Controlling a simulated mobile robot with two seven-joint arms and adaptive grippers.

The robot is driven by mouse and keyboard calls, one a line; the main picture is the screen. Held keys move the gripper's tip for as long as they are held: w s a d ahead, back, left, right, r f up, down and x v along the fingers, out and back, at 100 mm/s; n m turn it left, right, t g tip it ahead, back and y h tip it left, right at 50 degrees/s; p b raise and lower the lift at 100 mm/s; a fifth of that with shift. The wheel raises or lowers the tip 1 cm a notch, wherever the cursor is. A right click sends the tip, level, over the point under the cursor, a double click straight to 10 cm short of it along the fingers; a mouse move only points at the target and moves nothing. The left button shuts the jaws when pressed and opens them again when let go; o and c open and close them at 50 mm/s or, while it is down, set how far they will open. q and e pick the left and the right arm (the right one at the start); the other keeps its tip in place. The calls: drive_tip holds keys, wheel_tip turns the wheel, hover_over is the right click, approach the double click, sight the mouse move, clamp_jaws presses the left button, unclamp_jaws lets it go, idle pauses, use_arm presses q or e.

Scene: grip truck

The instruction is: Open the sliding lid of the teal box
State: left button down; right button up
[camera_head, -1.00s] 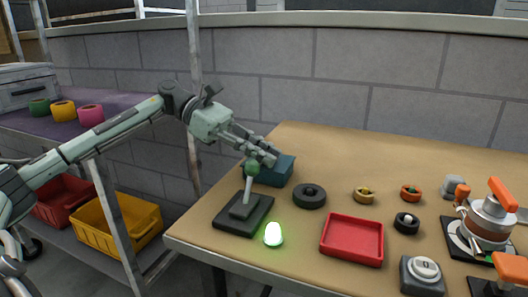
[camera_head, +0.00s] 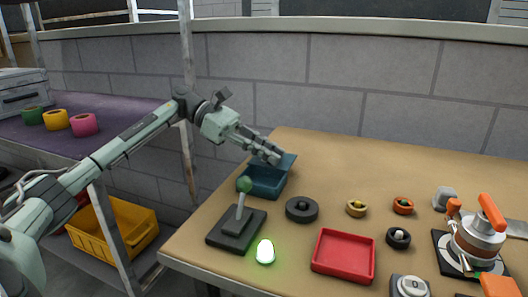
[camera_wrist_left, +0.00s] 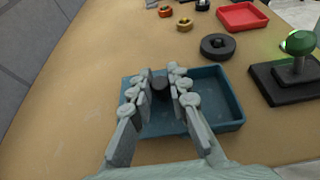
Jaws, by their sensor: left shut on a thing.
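The teal box (camera_head: 262,188) stands near the left back edge of the table, and it also shows in the left wrist view (camera_wrist_left: 228,122). Its lid (camera_head: 288,160) is slid toward the wall and sticks out past the box; the near part of the box is uncovered and its hollow inside shows. My left gripper (camera_head: 274,156) is above the lid, shut on a small black knob (camera_wrist_left: 160,83), which shows between the fingers in the left wrist view. The fingers hide much of the lid. My right gripper is not in view.
A black lever base with a green ball (camera_head: 244,185) stands just in front of the box. A black ring (camera_head: 301,210) lies to its right. A glowing green lamp (camera_head: 265,251) and a red tray (camera_head: 344,256) are nearer. The table behind the ring is clear.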

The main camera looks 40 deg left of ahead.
use_arm(q)
drive_tip(key=shift+w+a, duration=0.2)
drive_tip(key=shift+w, duration=0.35)
drive_tip(key=shift+s, duration=0.1)
drive_tip(key=c, duration=1.4)
unclamp_jaws()
drive_tip(key=v, duration=1.2)
drive_tip(key=shift+s, duration=0.1)
drive_tip(key=shift+f, duration=0.1)
